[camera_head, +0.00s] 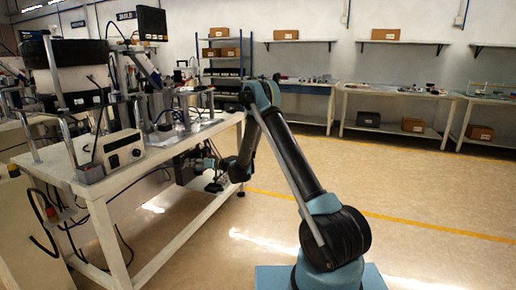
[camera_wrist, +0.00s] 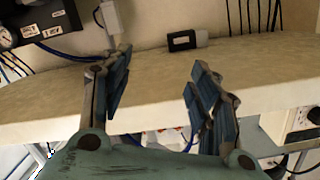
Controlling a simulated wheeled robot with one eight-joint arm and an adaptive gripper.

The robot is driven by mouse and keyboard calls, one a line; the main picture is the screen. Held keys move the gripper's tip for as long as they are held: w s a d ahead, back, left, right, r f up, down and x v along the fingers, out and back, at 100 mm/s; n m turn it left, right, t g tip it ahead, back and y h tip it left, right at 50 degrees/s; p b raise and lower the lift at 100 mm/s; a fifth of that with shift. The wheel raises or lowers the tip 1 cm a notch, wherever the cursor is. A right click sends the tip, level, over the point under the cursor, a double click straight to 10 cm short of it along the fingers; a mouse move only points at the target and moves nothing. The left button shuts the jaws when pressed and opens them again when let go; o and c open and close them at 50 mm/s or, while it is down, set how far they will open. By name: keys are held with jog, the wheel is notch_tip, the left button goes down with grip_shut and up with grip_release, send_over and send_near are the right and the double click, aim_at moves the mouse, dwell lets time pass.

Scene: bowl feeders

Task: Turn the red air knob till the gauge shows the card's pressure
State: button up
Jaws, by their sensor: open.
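In the wrist view my gripper (camera_wrist: 157,65) is open, its two blue-padded fingers wide apart with nothing between them. It is in front of the pale edge of a bench (camera_wrist: 150,108). A round white gauge (camera_wrist: 6,37) is cut off by the left edge of the wrist view, and its reading cannot be made out. It sits by a dark panel (camera_wrist: 45,27) with small white labels. I cannot make out the red air knob or the pressure card in either view. In the head view my gripper (camera_head: 214,184) is small and dark beside the white bench (camera_head: 170,157).
A small black block with a pale face (camera_wrist: 182,41) lies on the bench, and a grey fitting with a cable (camera_wrist: 109,18) is left of it. A cream control box (camera_head: 124,152) stands on the bench's near end. Open floor (camera_head: 400,195) lies to the right.

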jog(key=s+d+r+g+h, duration=0.1)
jog(key=s+d+r+h, duration=0.35)
jog(key=d+r, duration=0.8)
jog(key=s+d+r+m+h, duration=0.1)
jog(key=s+d+r, duration=0.2)
jog(key=s+d, duration=0.4)
jog(key=s+d+r+m+h, duration=0.1)
jog(key=s+d+r, duration=0.3)
jog(key=s+d, duration=0.3)
jog(key=s+d+f+m+g+h, duration=0.1)
jog(key=s+d+f+m+h, duration=0.1)
jog(key=s+d, duration=0.7)
jog(key=s+d+f+m+g+h, duration=0.1)
jog(key=s+d+f+m+h, duration=0.1)
jog(key=s+d+f, duration=0.3)
jog(key=s+d+f+m+g+h, duration=0.1)
jog(key=s+d+f+m+h, duration=0.1)
jog(key=s+d, duration=1.2)
jog(key=s+f+h, duration=0.1)
jog(key=s+h, duration=0.1)
jog(key=s, duration=0.7)
jog(key=shift+s+f+m+h, duration=0.2)
jog(key=shift+f+m+h, duration=0.1)
jog(key=shift+f+h, duration=0.1)
jog(key=shift+w+f, duration=0.2)
jog(key=shift+w, duration=0.2)
